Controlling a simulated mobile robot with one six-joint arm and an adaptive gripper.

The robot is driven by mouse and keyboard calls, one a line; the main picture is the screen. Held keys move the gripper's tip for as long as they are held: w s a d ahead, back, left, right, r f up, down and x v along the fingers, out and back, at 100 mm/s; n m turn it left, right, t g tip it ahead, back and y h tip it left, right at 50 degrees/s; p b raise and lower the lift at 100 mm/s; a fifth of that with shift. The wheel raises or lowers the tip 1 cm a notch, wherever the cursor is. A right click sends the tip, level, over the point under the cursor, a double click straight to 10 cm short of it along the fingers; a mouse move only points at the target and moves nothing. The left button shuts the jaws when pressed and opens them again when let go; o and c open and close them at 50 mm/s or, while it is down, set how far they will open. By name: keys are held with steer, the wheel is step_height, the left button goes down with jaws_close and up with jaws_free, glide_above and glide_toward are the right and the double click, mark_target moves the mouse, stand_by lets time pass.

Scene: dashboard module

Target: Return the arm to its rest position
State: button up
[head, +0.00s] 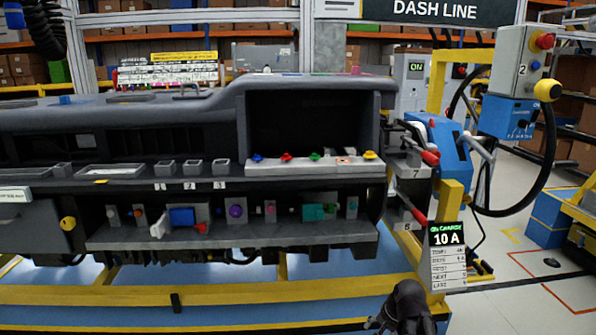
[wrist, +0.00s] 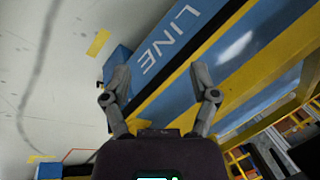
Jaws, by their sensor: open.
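My gripper (wrist: 160,95) is open and empty in the wrist view, with its two grey fingers spread apart. Below and between them lie a blue surface with white "LINE" lettering (wrist: 170,40) and yellow edging. In the head view a dark part of my arm and gripper (head: 383,322) shows at the bottom, right of centre, in front of the yellow frame rail. The fingertips are hard to make out there. The gripper is apart from the dashboard module (head: 190,122), which stands behind it and to the left.
The dashboard carries a shelf with several coloured knobs (head: 315,167) and a lower ledge (head: 240,236) with several parts. A yellow post with a "10 A" sign (head: 447,255) stands right of my gripper. A blue machine with a hose (head: 452,150) is at right. Grey floor is open at lower right.

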steer(key=s+a+n+g+h, duration=0.3)
steer(key=s+a+n, duration=0.2)
steer(key=s+n, duration=0.25)
step_height(320, 180, up, 35)
steer(key=p, duration=3.6)
steer(key=shift+w, duration=0.15)
